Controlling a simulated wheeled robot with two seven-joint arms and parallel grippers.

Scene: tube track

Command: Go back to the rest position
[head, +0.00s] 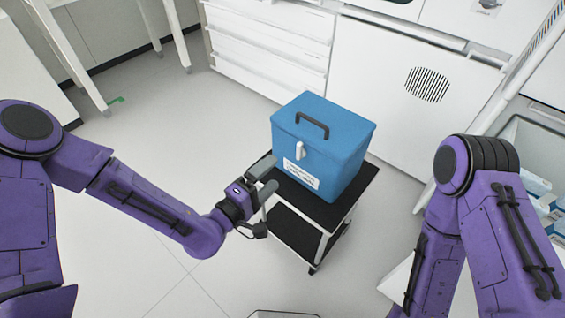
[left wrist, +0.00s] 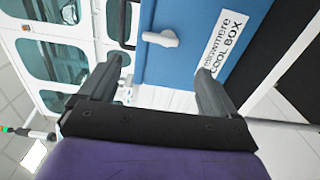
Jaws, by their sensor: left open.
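My left gripper (head: 264,180) is at the left edge of a small black-topped cart in the head view, close to the left side of a blue cool box. In the left wrist view my left gripper (left wrist: 158,85) is open, with nothing between its fingers. The blue cool box (head: 335,135) stands closed on the cart, with a black lid handle, a white latch and a white label. It also shows beyond the fingers in the left wrist view (left wrist: 190,62). My right arm comes in from the right, but its gripper is not in view.
The cart (head: 295,230) has a black top and a lower black shelf. White drawers (head: 265,50) and a white cabinet (head: 400,110) stand behind it. An open bin with blue and white packs (head: 540,190) is at the right.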

